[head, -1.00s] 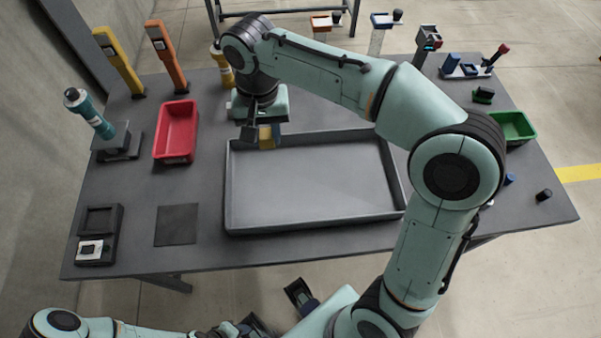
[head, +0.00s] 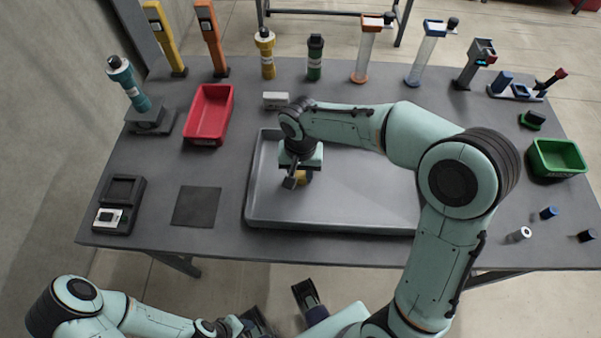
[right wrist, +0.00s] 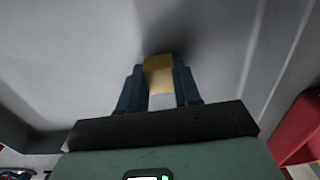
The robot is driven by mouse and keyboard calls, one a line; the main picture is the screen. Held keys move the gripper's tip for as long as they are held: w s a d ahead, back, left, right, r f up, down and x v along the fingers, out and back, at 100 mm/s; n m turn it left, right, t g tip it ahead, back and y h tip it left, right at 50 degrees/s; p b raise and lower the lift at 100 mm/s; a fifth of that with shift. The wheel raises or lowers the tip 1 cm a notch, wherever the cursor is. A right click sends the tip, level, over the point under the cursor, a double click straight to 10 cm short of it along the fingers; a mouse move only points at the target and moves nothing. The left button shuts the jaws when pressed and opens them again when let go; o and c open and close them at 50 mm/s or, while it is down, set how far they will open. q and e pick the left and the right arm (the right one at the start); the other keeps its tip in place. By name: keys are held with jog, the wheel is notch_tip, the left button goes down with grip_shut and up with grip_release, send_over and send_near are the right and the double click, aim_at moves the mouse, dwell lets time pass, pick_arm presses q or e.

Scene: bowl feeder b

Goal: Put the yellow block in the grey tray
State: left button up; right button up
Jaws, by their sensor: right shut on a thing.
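The yellow block (head: 304,177) is held by my right gripper (head: 299,181), over the left part of the grey tray (head: 345,222). In the right wrist view the block (right wrist: 158,74) sits between the two blue fingers of the gripper (right wrist: 160,88), with the tray floor (right wrist: 95,60) behind it. A dark shadow lies close to the block. I cannot tell whether the block touches the tray floor. My left arm lies low at the front, off the table. Its gripper (head: 255,323) is partly cut off and its jaws are unclear.
A red bin (head: 209,115) stands left of the tray's back corner. A small white box (head: 275,100) lies behind the tray. A green bin (head: 557,158) is at the far right. Several bottles and tools line the back edge. A dark square mat (head: 196,206) lies left of the tray.

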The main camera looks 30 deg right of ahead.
aim_at(300, 174)
jog(key=shift+f, duration=0.2)
jog(key=shift+f, duration=0.2)
jog(key=o, duration=1)
jog(key=shift+r, duration=0.1)
jog(key=shift+r, duration=0.25)
notch_tip(300, 174, up, 12)
jog(key=shift+f+p, duration=0.15)
jog(key=shift+p, duration=0.9)
